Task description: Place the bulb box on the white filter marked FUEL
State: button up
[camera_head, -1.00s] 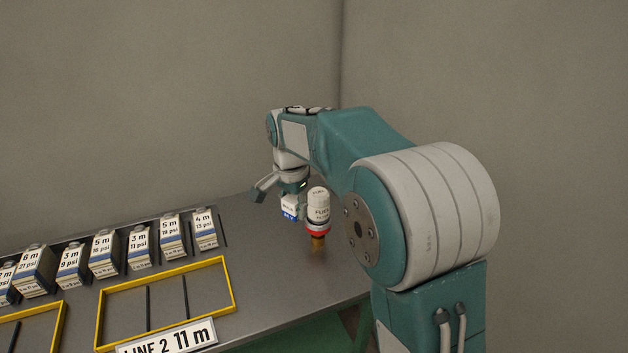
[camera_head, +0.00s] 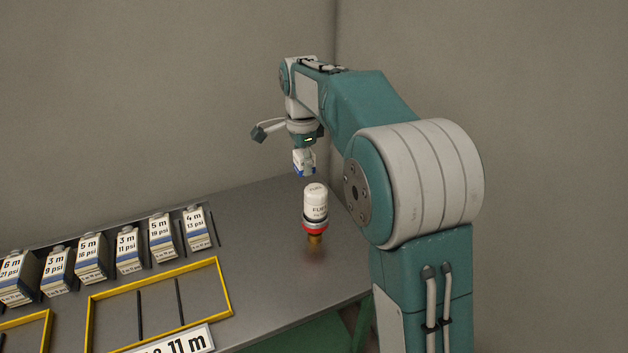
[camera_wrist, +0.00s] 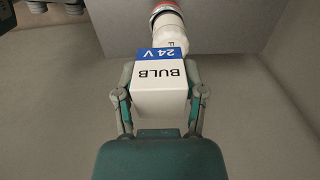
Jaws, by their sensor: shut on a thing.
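The bulb box (camera_wrist: 162,85) is small and white with a blue "24 V" band. My gripper (camera_wrist: 160,98) is shut on it, with one finger on each side. In the head view my gripper (camera_head: 304,160) holds the bulb box (camera_head: 303,163) in the air, apart from the filter and above its top. The white filter (camera_head: 316,203) marked FUEL stands upright on the bench, with a red ring and a brass-coloured foot below. In the wrist view the white filter (camera_wrist: 168,32) is partly hidden behind the box.
The metal bench (camera_head: 265,245) is clear around the filter. A row of labelled boxes (camera_head: 128,249) stands along the bench's left part. A yellow frame (camera_head: 229,290) with dividers lies in front of them, beside a line label (camera_head: 185,341). Walls close off the back.

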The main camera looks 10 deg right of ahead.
send_over(315, 189)
notch_tip(315, 189, down, 4)
jog(key=shift+f, duration=1.85)
jog(key=o, duration=1.1)
jog(key=shift+f, duration=0.1)
